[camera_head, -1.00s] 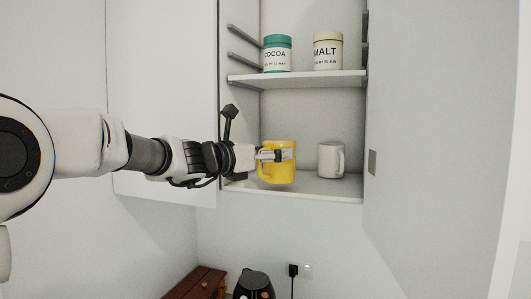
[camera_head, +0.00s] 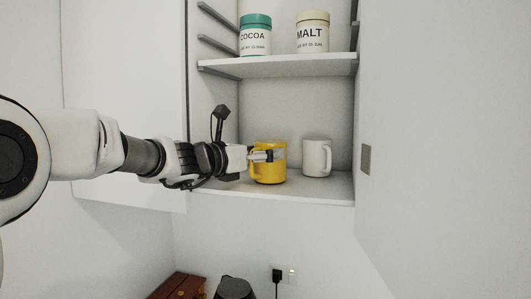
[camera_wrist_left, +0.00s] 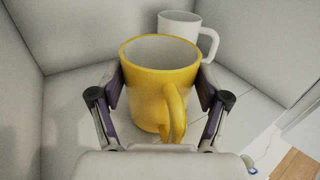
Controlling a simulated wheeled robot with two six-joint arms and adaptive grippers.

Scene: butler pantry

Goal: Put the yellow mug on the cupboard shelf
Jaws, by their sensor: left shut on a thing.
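The yellow mug (camera_head: 270,174) is upright inside the open cupboard, over the lower shelf (camera_head: 325,189). It also shows in the left wrist view (camera_wrist_left: 150,90), with its handle toward the wrist camera. My left gripper (camera_head: 264,156) is shut on the mug, one finger on each side of its body. In the wrist view the gripper (camera_wrist_left: 160,92) spans the mug's width. I cannot tell for certain whether the mug's base touches the shelf. My right gripper is not in view.
A white mug (camera_head: 315,157) stands on the same shelf, right of and behind the yellow one. Cocoa (camera_head: 255,36) and malt (camera_head: 312,34) jars stand on the upper shelf (camera_head: 280,66). An open door (camera_head: 415,120) bounds the right. Shelf space is free at the front right.

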